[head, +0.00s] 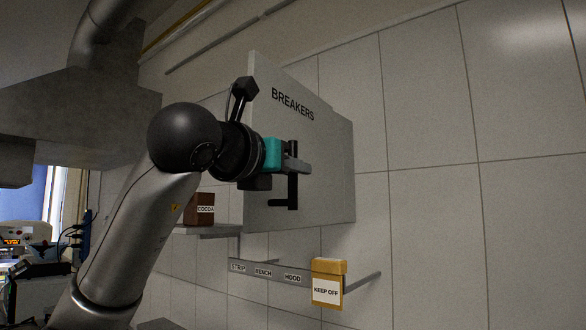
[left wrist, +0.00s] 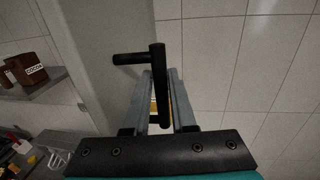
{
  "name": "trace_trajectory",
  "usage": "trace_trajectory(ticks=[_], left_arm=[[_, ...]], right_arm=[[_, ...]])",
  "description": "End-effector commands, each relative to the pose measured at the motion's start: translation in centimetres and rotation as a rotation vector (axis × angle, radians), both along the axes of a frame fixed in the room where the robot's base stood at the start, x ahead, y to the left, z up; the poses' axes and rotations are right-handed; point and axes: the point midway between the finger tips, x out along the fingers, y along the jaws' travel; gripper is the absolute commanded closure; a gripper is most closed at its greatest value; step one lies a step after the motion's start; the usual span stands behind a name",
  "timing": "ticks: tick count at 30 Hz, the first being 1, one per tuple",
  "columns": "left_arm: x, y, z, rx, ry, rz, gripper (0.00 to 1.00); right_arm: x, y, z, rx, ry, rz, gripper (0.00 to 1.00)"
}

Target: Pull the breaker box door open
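The fingers (left wrist: 161,95) also show in the wrist view. The box's inside is hidden behind the door. My right gripper is out of view.
A shelf (head: 208,231) with a brown COCOA box (head: 200,210) is left below the door. Below is a labelled rail (head: 252,270) and a yellow KEEP OFF box (head: 327,285). A metal hood (head: 105,110) hangs upper left. The right wall is bare.

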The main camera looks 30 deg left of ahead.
Motion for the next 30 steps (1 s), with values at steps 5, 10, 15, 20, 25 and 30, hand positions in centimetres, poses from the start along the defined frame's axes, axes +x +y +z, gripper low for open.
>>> trace_trajectory(ticks=[5, 10, 15, 20, 25, 30], left_arm=[[0.0, 0.0, 0.0, 0.0, 0.001, 0.0, 0.55], [0.0, 0.0, 0.0, 0.0, 0.002, -0.001, 0.51], [-0.3, 0.0, -0.1, 0.0, 0.001, -0.001, 0.51], [-2.2, -0.1, -0.1, 0.0, -0.003, -0.001, 0.51], [-6.2, -0.3, -0.1, 0.001, -0.008, -0.002, 0.51], [-10.3, -0.5, -0.1, 0.001, -0.007, -0.001, 0.51]], right_arm=[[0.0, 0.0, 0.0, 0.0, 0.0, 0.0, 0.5], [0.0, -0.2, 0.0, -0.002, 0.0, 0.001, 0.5], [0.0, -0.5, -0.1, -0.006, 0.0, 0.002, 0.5], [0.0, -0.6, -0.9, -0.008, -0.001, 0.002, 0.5], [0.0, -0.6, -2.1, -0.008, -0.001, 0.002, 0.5], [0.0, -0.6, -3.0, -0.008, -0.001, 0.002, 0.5]])
